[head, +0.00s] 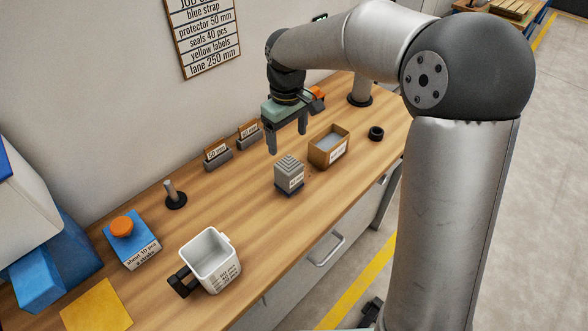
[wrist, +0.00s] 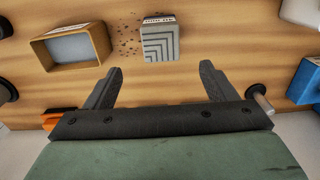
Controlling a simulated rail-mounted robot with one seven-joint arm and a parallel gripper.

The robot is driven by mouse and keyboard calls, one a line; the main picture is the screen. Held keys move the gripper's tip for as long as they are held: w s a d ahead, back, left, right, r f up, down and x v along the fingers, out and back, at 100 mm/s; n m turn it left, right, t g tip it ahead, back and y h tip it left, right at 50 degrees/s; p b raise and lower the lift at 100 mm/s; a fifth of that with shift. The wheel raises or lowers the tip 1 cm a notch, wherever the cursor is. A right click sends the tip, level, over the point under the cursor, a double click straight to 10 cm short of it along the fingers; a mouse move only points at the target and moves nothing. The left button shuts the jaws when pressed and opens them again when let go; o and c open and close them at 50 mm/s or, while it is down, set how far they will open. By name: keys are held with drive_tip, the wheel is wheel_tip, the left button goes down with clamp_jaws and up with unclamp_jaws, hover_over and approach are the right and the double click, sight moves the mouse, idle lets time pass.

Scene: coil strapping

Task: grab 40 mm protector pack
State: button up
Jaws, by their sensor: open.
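A grey stepped protector pack (head: 289,176) with a white label stands on the wooden bench; its label is too small to read surely. It also shows in the wrist view (wrist: 160,44), just beyond the fingertips and roughly centred between them. My gripper (head: 287,141) is open and empty, above the bench and behind the pack, not touching it. Both fingers show spread apart in the wrist view (wrist: 161,70). Two grey holders with cards stand by the wall: one card (head: 217,153) reads 50 mm, the other (head: 249,131) is hard to read.
A brown open box (head: 317,154) stands right of the pack, with a black ring (head: 376,133) beyond. A post (head: 174,194), a blue box (head: 144,251) with an orange knob and a white bin (head: 218,277) stand left. The wall sign (head: 203,35) lists protector 50 mm.

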sight(289, 163)
wheel_tip(289, 163, down, 9)
drive_tip(key=shift+r+p, duration=0.1)
drive_tip(key=shift+p, duration=0.45)
drive_tip(key=shift+s+f+p, duration=0.1)
drive_tip(key=shift+f+p, duration=0.65)
drive_tip(key=shift+f, duration=2)
drive_tip(key=c, duration=1.2)
